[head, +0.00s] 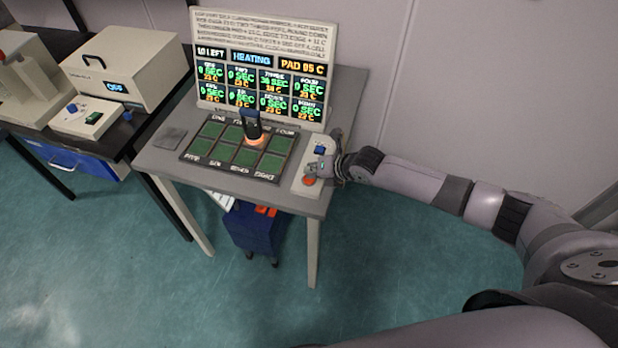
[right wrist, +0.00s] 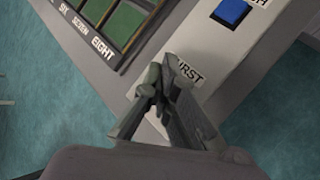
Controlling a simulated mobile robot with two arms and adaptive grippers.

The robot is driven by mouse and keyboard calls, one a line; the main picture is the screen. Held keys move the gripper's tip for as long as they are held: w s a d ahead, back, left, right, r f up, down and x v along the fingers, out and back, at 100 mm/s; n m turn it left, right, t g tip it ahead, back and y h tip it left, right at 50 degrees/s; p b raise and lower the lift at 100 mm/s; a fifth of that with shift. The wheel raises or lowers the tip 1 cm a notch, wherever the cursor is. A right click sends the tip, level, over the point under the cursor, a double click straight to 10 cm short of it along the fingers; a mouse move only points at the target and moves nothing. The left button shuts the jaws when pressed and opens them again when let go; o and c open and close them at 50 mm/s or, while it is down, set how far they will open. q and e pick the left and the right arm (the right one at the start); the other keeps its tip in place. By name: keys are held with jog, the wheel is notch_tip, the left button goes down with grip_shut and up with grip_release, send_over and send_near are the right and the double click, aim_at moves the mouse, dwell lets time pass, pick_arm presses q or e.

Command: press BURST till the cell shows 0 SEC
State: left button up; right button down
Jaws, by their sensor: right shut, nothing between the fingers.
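The display board (head: 262,85) reads HEATING and PAD 95 C above two rows of cells. Most cells show 0 SEC; the third in the top row appears to read 30 SEC. The button box (head: 307,188) on the table's right side has a blue button (head: 320,149) at its far end and an orange-red button (head: 309,181) at its near end. My right gripper (head: 315,168) is shut and empty over the near end. In the right wrist view, its fingers (right wrist: 163,80) partly cover the BURST label (right wrist: 190,77) and hide the button there; contact cannot be told. My left gripper is out of view.
A black-handled tool (head: 251,124) with a glowing orange base stands on the mat of green pads (head: 220,157). A small grey plate (head: 170,139) lies to its left. A beige box machine (head: 135,65) stands on the left bench. A blue bin (head: 250,228) is below the table.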

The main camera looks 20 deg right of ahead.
jog(key=shift+s+f, duration=0.2)
jog(key=shift+f, duration=0.3)
dwell(0.4)
jog(key=shift+w+r+p, duration=0.15)
jog(key=shift+r+p, duration=0.3)
jog(key=shift+r, duration=0.6)
jog(key=shift+w+r+p, duration=0.1)
jog(key=shift+r+p, duration=0.2)
jog(key=shift+r, duration=0.15)
notch_tip(320, 180, up, 4)
jog(key=p, duration=0.3)
jog(key=shift+r, duration=0.2)
jog(key=shift+a+f, duration=0.1)
jog(key=shift+f, duration=0.05)
